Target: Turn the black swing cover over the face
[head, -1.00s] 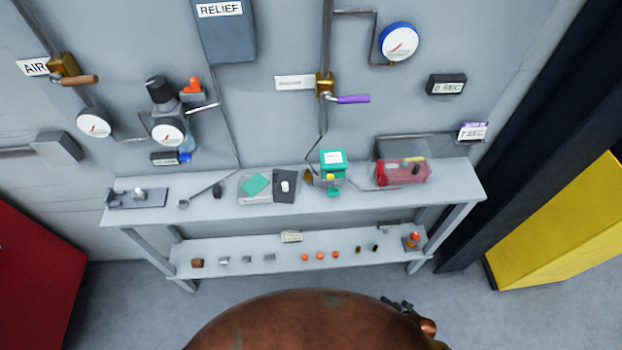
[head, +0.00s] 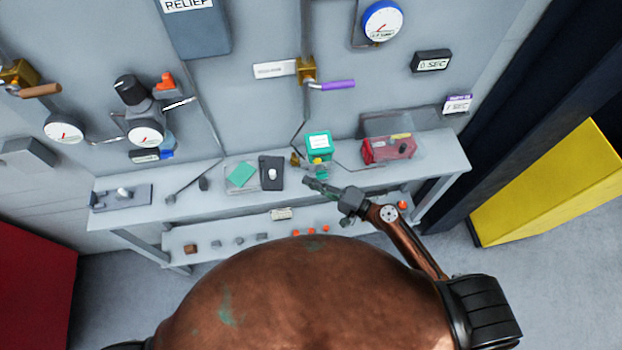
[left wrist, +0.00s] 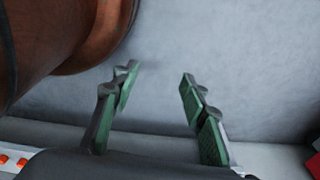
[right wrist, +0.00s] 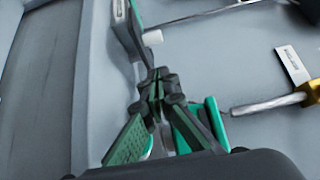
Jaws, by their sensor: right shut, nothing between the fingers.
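The plate looks like the black swing cover, but I cannot tell for sure. The white knob also shows in the right wrist view (right wrist: 152,37). My right gripper (head: 309,182) is shut and empty near the bench's front edge, right of the plate and below the green box (head: 318,146). Its fingers meet in the right wrist view (right wrist: 157,84). My left gripper (left wrist: 157,84) is open and empty, seen only in its wrist view.
A red box under a clear cover (head: 388,149) stands at the bench's right. Valve handles, gauges and a purple lever (head: 338,85) are on the wall behind. The lower shelf (head: 208,258) holds several small parts. A yellow cabinet (head: 555,185) stands at right.

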